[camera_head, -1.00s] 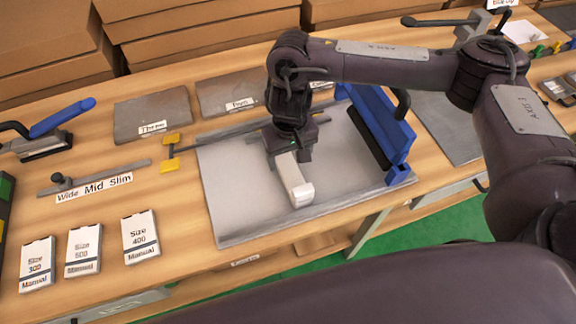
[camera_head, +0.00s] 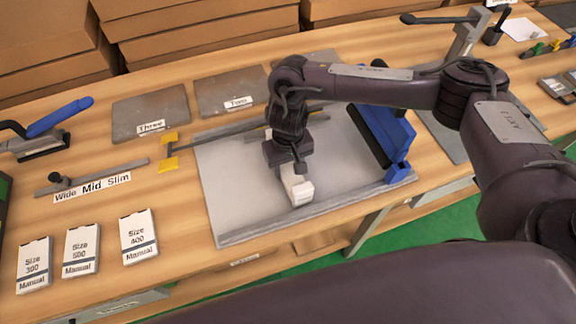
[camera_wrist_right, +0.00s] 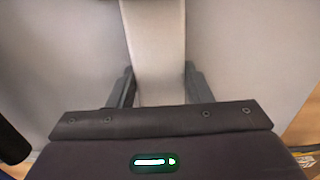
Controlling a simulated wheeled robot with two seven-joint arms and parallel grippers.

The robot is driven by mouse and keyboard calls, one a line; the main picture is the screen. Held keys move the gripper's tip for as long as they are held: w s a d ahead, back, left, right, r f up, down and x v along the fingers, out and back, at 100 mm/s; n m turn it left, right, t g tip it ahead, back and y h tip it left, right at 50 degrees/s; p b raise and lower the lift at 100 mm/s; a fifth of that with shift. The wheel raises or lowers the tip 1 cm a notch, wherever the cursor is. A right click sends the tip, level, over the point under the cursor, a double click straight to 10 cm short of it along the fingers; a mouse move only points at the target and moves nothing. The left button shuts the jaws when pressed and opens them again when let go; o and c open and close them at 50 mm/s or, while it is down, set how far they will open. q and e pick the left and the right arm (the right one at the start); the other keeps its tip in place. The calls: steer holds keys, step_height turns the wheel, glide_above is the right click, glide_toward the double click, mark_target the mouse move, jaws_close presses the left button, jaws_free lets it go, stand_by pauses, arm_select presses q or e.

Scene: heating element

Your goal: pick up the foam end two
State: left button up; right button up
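A white, elongated block, which I take to be foam end two (camera_head: 298,190), lies on the grey board (camera_head: 230,190) in the head view. No label shows on it. My right gripper (camera_head: 292,172) is low over its far part and hides that part. In the right wrist view the pale block (camera_wrist_right: 157,45) runs between the two dark fingers of the right gripper (camera_wrist_right: 160,85). One finger is on each side, very close to its edges, and the fingers look open around it. Firm contact does not show. My left gripper is not in view.
A blue-handled fixture (camera_head: 385,135) stands on the board's right side. A rod with a yellow end (camera_head: 168,152) lies along the back. Plates labelled Three (camera_head: 150,112) and Two (camera_head: 230,95) lie behind. Manuals (camera_head: 82,250) lie at the front left.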

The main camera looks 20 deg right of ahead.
steer(key=shift+c, duration=1.1)
